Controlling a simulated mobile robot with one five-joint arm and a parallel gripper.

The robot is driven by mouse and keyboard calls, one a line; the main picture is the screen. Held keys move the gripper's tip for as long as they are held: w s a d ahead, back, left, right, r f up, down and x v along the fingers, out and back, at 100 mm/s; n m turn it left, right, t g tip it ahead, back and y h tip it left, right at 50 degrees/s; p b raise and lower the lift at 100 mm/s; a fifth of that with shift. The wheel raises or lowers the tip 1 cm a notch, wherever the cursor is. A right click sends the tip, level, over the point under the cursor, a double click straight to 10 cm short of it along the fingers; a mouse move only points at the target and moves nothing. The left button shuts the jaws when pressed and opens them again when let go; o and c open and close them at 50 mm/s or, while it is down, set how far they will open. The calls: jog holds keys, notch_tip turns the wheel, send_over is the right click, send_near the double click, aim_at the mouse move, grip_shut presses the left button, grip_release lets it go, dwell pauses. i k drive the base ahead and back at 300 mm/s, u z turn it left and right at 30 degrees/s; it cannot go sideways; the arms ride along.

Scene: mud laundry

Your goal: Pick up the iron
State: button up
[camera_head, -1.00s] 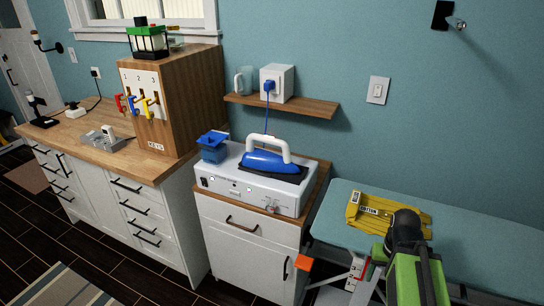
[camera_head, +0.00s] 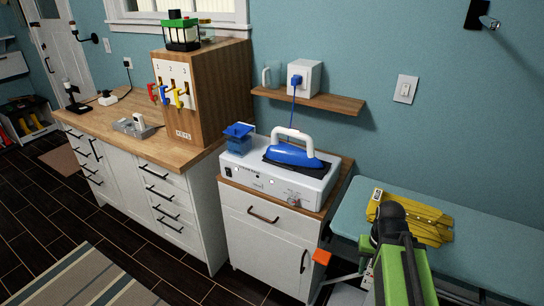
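The iron (camera_head: 290,155) is blue with a white handle (camera_head: 293,137). It rests on a dark pad on top of a white station box (camera_head: 262,178), which stands on a small white cabinet. A blue cord runs from the iron up to a blue plug in a white box (camera_head: 303,78) on the wall shelf. My arm, green and black, shows at the lower right, to the right of the iron and apart from it. My gripper's fingers cannot be made out.
A blue container (camera_head: 239,137) sits on the station's left side. An ironing board (camera_head: 352,212) with a yellow folded item (camera_head: 428,222) lies at the right, by my arm. A wooden key cabinet (camera_head: 220,95) stands on the left counter. The dark floor in front is mostly clear, with a striped rug (camera_head: 85,280).

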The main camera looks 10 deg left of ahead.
aim_at(280, 152)
jog(key=u, duration=0.75)
jog(key=k, duration=0.15)
jog(key=u, duration=3.2)
jog(key=k, duration=1.5)
jog(key=z, duration=1.55)
jog(key=i, duration=1.7)
jog(key=u, duration=0.1)
